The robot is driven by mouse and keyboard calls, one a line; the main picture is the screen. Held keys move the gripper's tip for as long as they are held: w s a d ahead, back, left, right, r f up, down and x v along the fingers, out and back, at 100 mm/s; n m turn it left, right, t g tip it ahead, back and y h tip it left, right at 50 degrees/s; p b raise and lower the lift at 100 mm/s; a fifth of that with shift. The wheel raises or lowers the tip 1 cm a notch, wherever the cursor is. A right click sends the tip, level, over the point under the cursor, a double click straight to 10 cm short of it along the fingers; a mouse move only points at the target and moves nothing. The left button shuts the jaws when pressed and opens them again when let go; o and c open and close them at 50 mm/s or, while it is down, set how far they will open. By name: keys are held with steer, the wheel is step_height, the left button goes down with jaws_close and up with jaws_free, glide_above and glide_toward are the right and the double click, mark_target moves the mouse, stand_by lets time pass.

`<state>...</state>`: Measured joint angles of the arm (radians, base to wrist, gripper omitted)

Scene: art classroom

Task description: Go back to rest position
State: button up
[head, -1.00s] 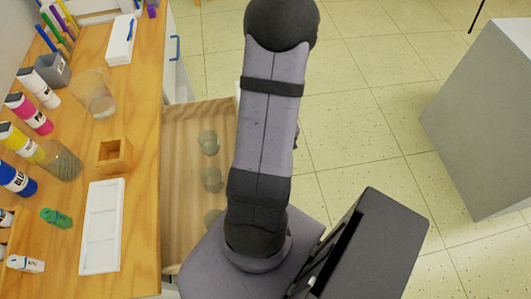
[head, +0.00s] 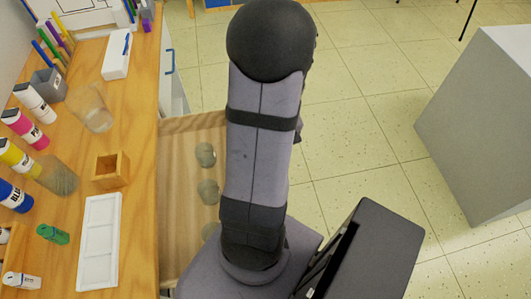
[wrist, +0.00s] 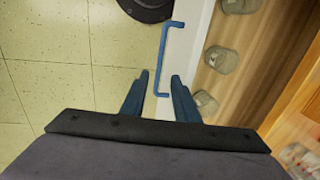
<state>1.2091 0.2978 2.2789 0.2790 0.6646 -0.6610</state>
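My gripper (wrist: 158,97) shows in the wrist view, with its two dark blue fingers apart and nothing clasped between them. The blue handle (wrist: 164,58) on the white drawer front (wrist: 188,45) shows beyond the fingers, its lower end lying between the fingertips in the picture. I cannot tell how far the fingertips are from it. The wooden drawer (head: 180,135) is pulled out from the desk and holds several grey-green rounded objects (head: 207,155). In the head view my arm hides the gripper and the drawer front.
A grey block (head: 480,125) stands at right. The tiled floor (head: 355,130) between is clear.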

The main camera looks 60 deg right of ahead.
stand_by(0.3)
steer(key=s+a+m+g+y, duration=0.1)
steer(key=s+a+m+g, duration=0.1)
steer(key=s+a+m, duration=0.3)
steer(key=w+a+r+n+h+p, duration=0.1)
steer(key=w+a+r+n+p, duration=0.1)
steer(key=w+a+r+n, duration=0.2)
steer(key=w+a+r+n+p, duration=0.3)
steer(key=w+a+r+n, duration=0.1)
steer(key=a, duration=0.6)
steer(key=w+a+r+n+h+p, duration=0.1)
steer(key=w+a+r+n+p, duration=0.1)
steer(key=w+a+r+n, duration=0.2)
steer(key=a+r+n, duration=0.1)
steer(key=a, duration=0.1)
steer(key=shift+w+a+n+h+p, duration=0.3)
steer(key=shift+w+a+n+p, duration=0.05)
steer(key=shift+a+n, duration=0.05)
